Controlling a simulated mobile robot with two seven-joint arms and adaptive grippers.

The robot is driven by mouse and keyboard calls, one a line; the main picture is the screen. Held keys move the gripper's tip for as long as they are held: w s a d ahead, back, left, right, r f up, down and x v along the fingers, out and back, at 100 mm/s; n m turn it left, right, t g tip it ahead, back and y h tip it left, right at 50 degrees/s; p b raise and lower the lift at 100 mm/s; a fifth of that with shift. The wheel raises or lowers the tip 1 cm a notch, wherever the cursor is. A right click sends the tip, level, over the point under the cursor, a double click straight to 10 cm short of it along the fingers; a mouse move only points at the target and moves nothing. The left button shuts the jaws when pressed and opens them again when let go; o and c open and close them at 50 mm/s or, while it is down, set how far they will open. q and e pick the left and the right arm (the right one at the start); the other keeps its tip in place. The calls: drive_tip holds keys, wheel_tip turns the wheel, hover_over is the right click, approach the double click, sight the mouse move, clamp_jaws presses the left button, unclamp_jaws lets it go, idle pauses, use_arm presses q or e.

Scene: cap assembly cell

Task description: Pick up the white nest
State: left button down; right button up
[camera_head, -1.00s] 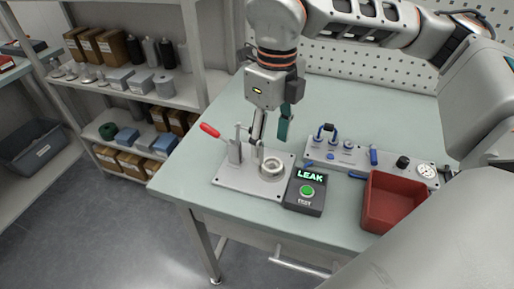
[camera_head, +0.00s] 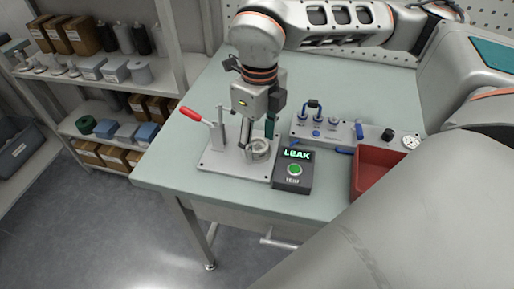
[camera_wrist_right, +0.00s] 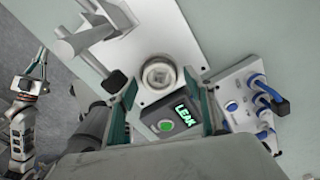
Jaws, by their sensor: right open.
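The white nest (camera_head: 259,152) is a pale, short round cup with a ring-shaped rim. It stands on the light base plate beside the red-handled clamp. In the right wrist view the nest (camera_wrist_right: 159,73) shows from above, between the fingertips. My right gripper (camera_head: 258,137) points down over the nest, with its fingers spread to either side of it. The fingers (camera_wrist_right: 160,79) are open; whether they touch the nest I cannot tell. My left gripper (camera_wrist_right: 38,66) shows small at the left edge of the wrist view; its jaw state is unclear.
The toggle clamp (camera_head: 219,131) with its red handle stands just left of the nest. A dark test box (camera_head: 293,173) reading LEAK is close on the right. A panel with blue fittings (camera_head: 338,133) and a red bin (camera_head: 372,174) lie farther right.

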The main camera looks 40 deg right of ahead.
drive_tip(key=c, duration=1.1)
drive_tip(key=shift+r, duration=0.1)
drive_tip(key=shift+c, duration=0.2)
